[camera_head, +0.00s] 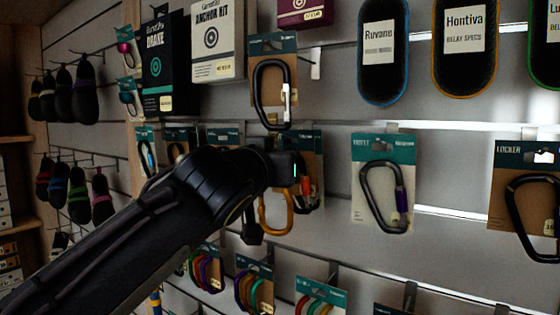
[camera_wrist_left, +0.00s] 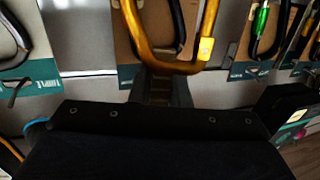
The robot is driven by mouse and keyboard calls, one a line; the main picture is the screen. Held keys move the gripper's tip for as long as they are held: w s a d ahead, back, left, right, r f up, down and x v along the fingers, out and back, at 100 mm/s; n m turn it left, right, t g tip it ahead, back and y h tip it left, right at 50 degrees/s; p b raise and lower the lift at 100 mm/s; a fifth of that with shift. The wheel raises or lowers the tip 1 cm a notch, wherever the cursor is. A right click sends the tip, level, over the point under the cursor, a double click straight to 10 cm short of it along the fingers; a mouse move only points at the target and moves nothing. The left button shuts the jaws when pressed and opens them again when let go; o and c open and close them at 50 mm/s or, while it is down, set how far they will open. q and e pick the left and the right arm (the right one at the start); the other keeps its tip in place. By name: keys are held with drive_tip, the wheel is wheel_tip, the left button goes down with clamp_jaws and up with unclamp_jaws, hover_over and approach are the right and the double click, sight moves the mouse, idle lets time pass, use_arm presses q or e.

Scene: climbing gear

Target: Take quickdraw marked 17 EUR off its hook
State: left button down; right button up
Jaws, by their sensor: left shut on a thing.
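My left gripper (camera_head: 290,170) reaches in from the left to the slatted wall and is shut on a quickdraw. The quickdraw's orange carabiner (camera_head: 275,212) shows below the gripper in the head view. In the left wrist view the orange carabiner (camera_wrist_left: 170,60) is large, just past the left gripper (camera_wrist_left: 160,92), in front of a brown card. The hook and the gripped part are hidden by my gripper and wrist. My right gripper is not in view.
A black carabiner on a card (camera_head: 272,95) hangs just above my gripper. A carded carabiner with a purple gate (camera_head: 382,195) hangs to the right. Climbing shoes (camera_head: 72,95) hang at the left. Ringed packs (camera_head: 255,285) hang below.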

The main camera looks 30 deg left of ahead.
use_arm(q)
drive_tip(key=shift+s, duration=0.15)
drive_tip(key=shift+s+r, duration=0.15)
drive_tip(key=shift+s, duration=0.95)
